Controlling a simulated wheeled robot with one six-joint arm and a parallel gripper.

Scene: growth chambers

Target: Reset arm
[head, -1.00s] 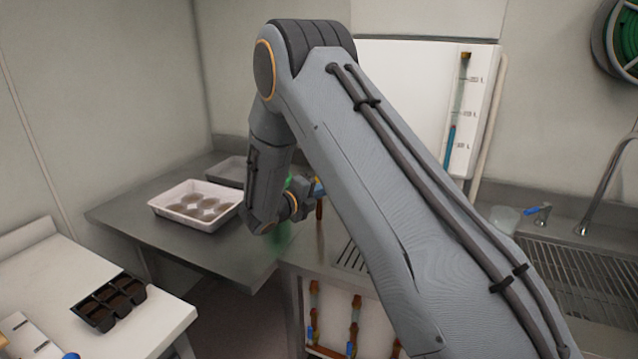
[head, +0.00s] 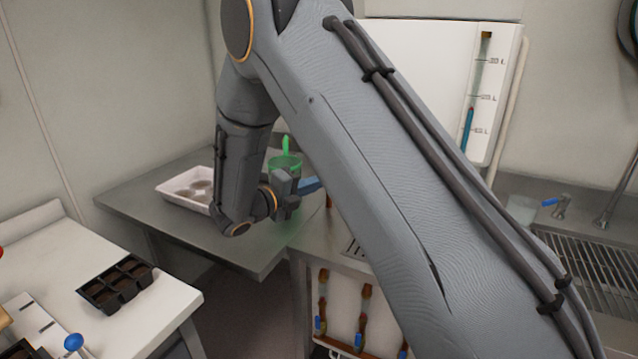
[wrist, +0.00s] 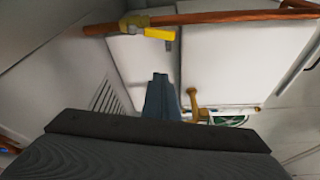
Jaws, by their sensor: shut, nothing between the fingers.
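My gripper (head: 308,186) hangs at the end of my folded grey arm in the head view, over the gap between the left steel bench and the unit beside it. Its blue-grey fingers point right and are partly hidden by my arm. In the wrist view my gripper (wrist: 162,98) shows its fingers together, with nothing held. A see-through green shape (head: 286,163) stands beside and behind the gripper; I cannot tell what it is. My forearm hides part of the scene.
A white tray (head: 165,194) lies on the steel bench (head: 128,190). A black cell tray (head: 115,285) sits on the near white table (head: 55,270). A sink with a blue-handled tap (head: 560,205) is at right. A copper pipe (wrist: 215,17) with a yellow-handled valve (wrist: 158,33) crosses the wrist view.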

